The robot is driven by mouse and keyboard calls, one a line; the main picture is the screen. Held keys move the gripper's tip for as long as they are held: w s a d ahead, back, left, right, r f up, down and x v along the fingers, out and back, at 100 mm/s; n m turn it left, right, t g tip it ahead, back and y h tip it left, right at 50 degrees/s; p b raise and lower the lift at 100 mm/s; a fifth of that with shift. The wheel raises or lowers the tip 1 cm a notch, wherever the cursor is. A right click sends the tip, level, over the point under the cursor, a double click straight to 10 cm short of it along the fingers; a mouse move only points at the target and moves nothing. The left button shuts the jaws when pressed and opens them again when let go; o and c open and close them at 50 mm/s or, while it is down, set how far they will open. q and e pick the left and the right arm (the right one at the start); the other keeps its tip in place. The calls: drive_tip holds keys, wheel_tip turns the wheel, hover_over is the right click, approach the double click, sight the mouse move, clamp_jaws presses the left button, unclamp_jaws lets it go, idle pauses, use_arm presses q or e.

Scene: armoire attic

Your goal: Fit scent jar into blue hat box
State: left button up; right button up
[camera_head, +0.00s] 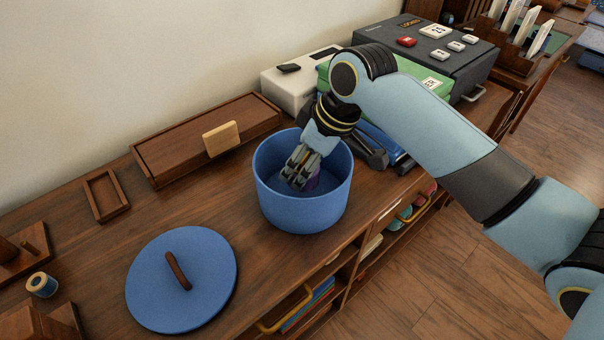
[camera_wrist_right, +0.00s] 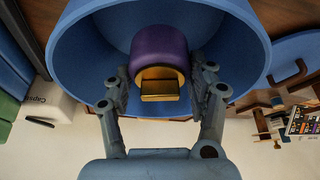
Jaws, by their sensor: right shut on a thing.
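The blue hat box (camera_head: 301,208) stands open on the wooden top, and its wall also shows in the right wrist view (camera_wrist_right: 85,50). Its blue lid (camera_head: 205,272) with a brown handle lies to the left. The scent jar (camera_wrist_right: 158,52) is purple with a gold part. In the head view only a little of the jar (camera_head: 313,184) shows. My right gripper (camera_head: 299,180) reaches down inside the box and is shut on the jar. I cannot tell whether the jar touches the box floor. My left gripper is not in view.
A long wooden case (camera_head: 190,145) with a pale block and a small wooden frame (camera_head: 106,194) lie behind. A green box (camera_head: 434,84) and a dark case (camera_head: 440,50) stand at the right. A thread spool (camera_head: 42,285) stands far left.

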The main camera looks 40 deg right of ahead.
wheel_tip(320, 180, down, 5)
drive_tip(key=shift+r+b, duration=0.15)
drive_tip(key=shift+b, duration=0.15)
drive_tip(key=o, duration=1.4)
drive_tip(key=shift+o, duration=0.2)
drive_tip(key=p+v, duration=0.2)
drive_tip(key=v, duration=1)
